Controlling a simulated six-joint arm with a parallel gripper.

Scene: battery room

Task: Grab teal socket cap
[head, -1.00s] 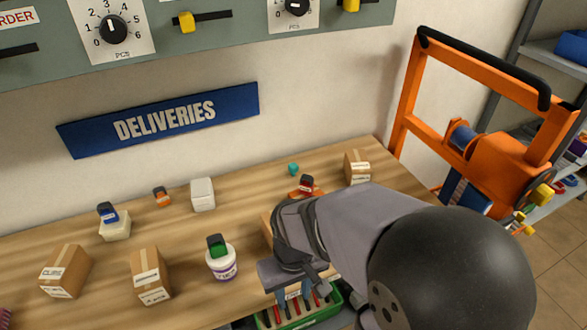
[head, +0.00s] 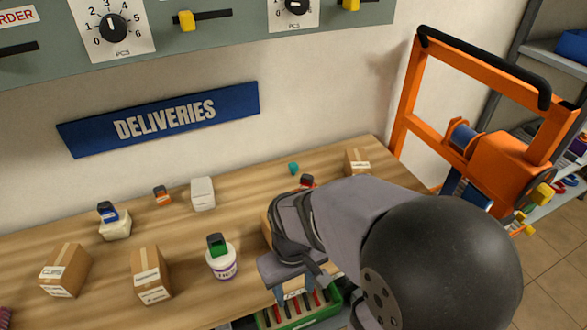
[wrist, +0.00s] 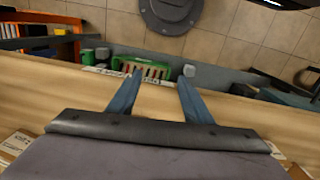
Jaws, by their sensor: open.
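The teal socket cap (head: 293,168) is a small rounded piece on the wooden table near the wall, left of the rear right cardboard box. It is not seen in the wrist view. My gripper (head: 297,285) is at the table's front edge, well in front of the cap and apart from it. In the wrist view, the two blue fingers of my gripper (wrist: 160,78) are spread with nothing between them, over the table edge and pointing toward the floor side.
A red item with a dark top (head: 307,181) stands partly hidden behind my arm, near the cap. A cardboard box (head: 357,163) is to the cap's right, a white box (head: 203,193) to its left. A green crate (head: 275,318) is below the front edge. An orange frame (head: 402,110) stands at right.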

